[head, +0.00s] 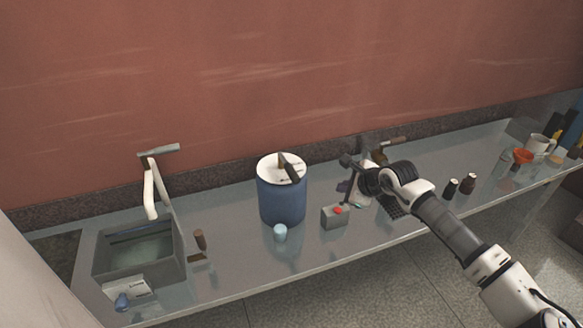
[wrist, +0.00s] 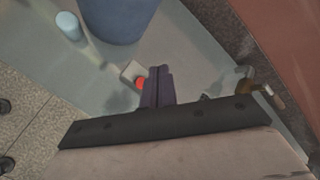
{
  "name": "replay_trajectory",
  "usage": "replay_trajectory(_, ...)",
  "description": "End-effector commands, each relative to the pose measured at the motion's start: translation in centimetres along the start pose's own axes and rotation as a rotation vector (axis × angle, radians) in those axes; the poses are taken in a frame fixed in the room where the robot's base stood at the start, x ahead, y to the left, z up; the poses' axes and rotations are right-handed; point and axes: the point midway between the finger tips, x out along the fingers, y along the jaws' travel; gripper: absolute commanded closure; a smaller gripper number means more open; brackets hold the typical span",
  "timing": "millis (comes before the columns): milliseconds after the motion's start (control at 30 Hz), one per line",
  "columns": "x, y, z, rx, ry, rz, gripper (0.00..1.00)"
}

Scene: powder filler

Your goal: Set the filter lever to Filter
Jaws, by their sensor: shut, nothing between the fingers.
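I cannot tell for sure which part is the filter lever, and no label is readable. A dark lever-like handle (head: 289,168) lies on the white lid of the blue drum (head: 282,202). A grey bar (head: 158,150) sits on top of the white tap at the sink. A brown handle (head: 388,143) shows behind my gripper, and a brown-and-grey fitting (wrist: 262,90) shows at the right in the wrist view. My gripper (head: 347,161) is above the counter, right of the drum. Its dark fingers (wrist: 158,72) are together and empty, near the red button in the wrist view.
A grey box with a red button (head: 335,217) stands in front of my gripper. A light-blue cup (head: 280,233) stands before the drum. A sink (head: 139,251) is at left. Dark bottles (head: 451,188) and a mug (head: 537,146) stand right. The counter's front edge is close.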

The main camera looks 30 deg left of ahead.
Motion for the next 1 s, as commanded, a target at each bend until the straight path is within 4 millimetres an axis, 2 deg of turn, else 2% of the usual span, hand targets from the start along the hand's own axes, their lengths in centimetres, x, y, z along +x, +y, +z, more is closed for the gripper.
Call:
replay_trajectory(333,0.0,0.0,0.0,0.0,0.0,0.0,1.0)
replay_trajectory(367,0.0,0.0,0.0,0.0,0.0,0.0,0.99)
replay_trajectory(467,0.0,-0.2,0.9,0.009,-0.027,-0.007,0.86)
replay_trajectory(567,-0.3,-1.0,5.3,0.054,-0.155,-0.038,0.72)
replay_trajectory(633,-1.3,-2.2,10.5,0.122,-0.317,-0.075,0.63)
replay_trajectory(700,-3.2,-3.4,16.0,0.197,-0.496,-0.108,0.54)
replay_trajectory(800,-4.9,-3.9,21.1,0.206,-0.628,-0.131,0.51)
replay_trajectory(900,-7.1,-4.3,25.1,0.243,-0.759,-0.161,0.51)
replay_trajectory(1000,-9.1,-4.7,27.4,0.299,-0.872,-0.195,0.51)
